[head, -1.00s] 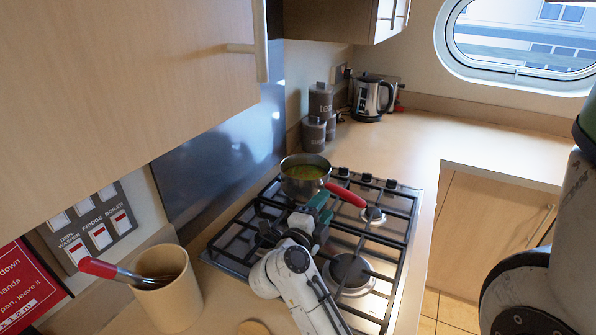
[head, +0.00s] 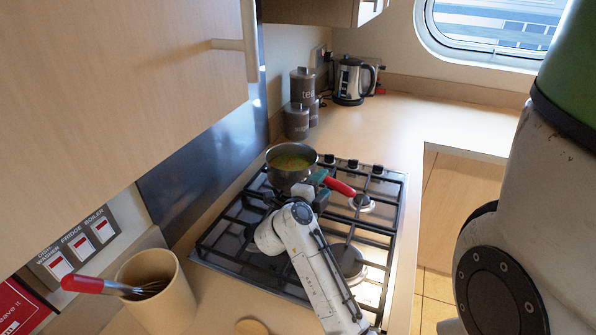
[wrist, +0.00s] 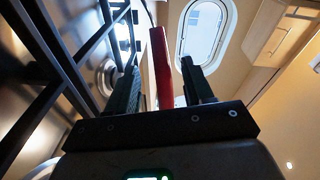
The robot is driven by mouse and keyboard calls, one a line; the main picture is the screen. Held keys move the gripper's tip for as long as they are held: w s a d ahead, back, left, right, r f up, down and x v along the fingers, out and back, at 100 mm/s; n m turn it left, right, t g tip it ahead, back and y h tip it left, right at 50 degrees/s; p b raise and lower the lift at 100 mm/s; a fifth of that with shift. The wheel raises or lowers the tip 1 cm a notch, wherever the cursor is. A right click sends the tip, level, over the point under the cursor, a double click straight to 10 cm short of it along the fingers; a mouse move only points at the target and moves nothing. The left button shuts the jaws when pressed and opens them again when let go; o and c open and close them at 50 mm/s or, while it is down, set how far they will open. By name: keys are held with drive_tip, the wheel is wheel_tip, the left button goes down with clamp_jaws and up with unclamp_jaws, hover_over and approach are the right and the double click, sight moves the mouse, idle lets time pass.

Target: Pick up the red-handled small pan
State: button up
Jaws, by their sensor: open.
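The small pan (head: 285,178) is steel and holds a yellow-green content. It stands on the back left part of the hob, its red handle (head: 340,187) pointing right and toward me. My gripper (head: 318,184) is at the pan's near side, close to the root of the handle. In the wrist view the red handle (wrist: 161,70) runs between the two dark fingers of my gripper (wrist: 165,85), with gaps showing on both sides. The gripper is open. The pan's body is not clear in the wrist view.
The black hob grates (head: 235,232) lie under my arm. A beige pot (head: 160,305) with a red-handled whisk (head: 92,285) stands at front left. Grey canisters (head: 297,121) and a kettle (head: 349,82) stand behind. The counter at back right (head: 440,115) is clear.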

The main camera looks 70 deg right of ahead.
drive_tip(key=x, duration=0.4)
drive_tip(key=shift+s+d+r+p, duration=0.1)
drive_tip(key=shift+s+p, duration=0.05)
drive_tip(key=shift+p, duration=0.15)
clamp_jaws()
idle(1.1)
drive_tip(key=shift+r, duration=0.15)
